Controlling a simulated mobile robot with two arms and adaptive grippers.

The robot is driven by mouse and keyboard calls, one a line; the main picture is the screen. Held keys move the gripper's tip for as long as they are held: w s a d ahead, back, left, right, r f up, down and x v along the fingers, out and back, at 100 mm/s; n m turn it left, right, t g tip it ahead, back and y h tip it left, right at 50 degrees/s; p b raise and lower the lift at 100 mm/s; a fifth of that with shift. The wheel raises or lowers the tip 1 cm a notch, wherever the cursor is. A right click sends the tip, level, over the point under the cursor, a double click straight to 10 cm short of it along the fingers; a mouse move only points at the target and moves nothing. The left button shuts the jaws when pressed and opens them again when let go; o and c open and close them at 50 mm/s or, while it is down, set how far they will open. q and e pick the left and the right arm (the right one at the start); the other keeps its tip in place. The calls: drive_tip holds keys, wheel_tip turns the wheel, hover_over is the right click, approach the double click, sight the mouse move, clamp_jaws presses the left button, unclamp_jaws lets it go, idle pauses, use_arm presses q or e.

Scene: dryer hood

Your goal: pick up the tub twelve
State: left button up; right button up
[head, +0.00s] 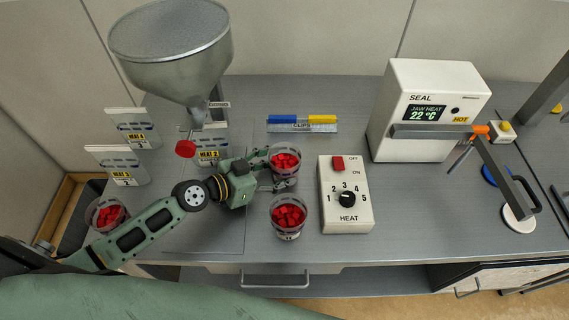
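One tub (285,161) stands towards the back of the bench. A second tub (289,217) stands in front of it. A third tub (106,214) is at the far left, partly behind my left arm. My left gripper (277,171) is at the back tub's left side, its fingers spread around the lower part of that tub. The tub hides part of the fingers, so I cannot tell whether they grip it. My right gripper is out of view.
A large funnel hopper (171,45) hangs over the left bench. The heat control box (346,195) stands right of the tubs. The sealer (424,110) with its jutting bar is further right. A clip rack (302,124) is behind; heat cards (133,129) stand at left.

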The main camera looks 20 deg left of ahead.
use_arm(q)
drive_tip(key=c, duration=0.7)
drive_tip(key=shift+c, duration=0.3)
drive_tip(key=shift+r, duration=0.2)
